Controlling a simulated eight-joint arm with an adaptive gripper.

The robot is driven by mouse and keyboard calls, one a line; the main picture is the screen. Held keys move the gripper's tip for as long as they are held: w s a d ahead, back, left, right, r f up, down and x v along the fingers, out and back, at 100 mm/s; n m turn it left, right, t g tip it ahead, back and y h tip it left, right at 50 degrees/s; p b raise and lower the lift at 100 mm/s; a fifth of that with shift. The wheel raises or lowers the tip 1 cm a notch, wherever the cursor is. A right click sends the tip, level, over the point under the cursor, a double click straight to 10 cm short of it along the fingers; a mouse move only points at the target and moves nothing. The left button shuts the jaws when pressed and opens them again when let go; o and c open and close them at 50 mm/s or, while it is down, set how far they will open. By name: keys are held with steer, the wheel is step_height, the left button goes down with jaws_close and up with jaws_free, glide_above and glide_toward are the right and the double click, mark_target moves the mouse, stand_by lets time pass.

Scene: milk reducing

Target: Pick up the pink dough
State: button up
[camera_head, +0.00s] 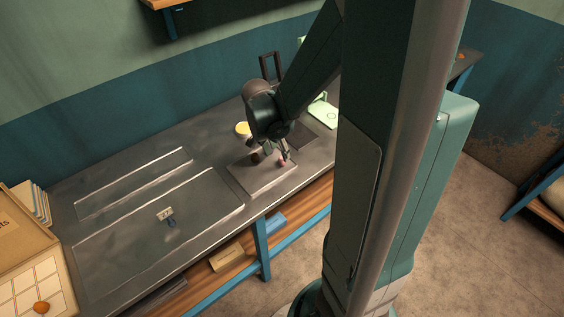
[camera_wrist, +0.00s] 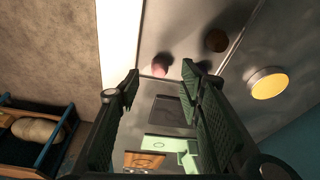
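The pink dough (camera_wrist: 161,70) is a small rounded lump on the metal worktop. In the wrist view it shows beyond my fingertips, between them in the picture. In the head view the pink dough (camera_head: 282,163) is small, close under one finger of my gripper (camera_head: 269,151). My gripper (camera_wrist: 158,84) has its two green padded fingers spread apart with nothing between them. It hangs low over the raised board area; the exact gap to the dough is hard to tell.
A brown ball (camera_wrist: 216,40) sits beside the dough. A yellow-filled round dish (camera_wrist: 269,83) stands farther right. A dark square plate (camera_wrist: 174,112) and a pale green scale-like device (camera_wrist: 173,145) are nearby. The worktop's left part (camera_head: 130,215) is mostly clear.

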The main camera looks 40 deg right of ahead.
mark_target(281, 158)
steer(key=shift+d+f, duration=0.1)
steer(key=shift+f, duration=0.15)
steer(key=shift+b+x, duration=0.45)
steer(key=shift+x, duration=2.05)
steer(key=shift+d, duration=0.15)
steer(key=shift+c, duration=0.7)
steer(key=c, duration=0.7)
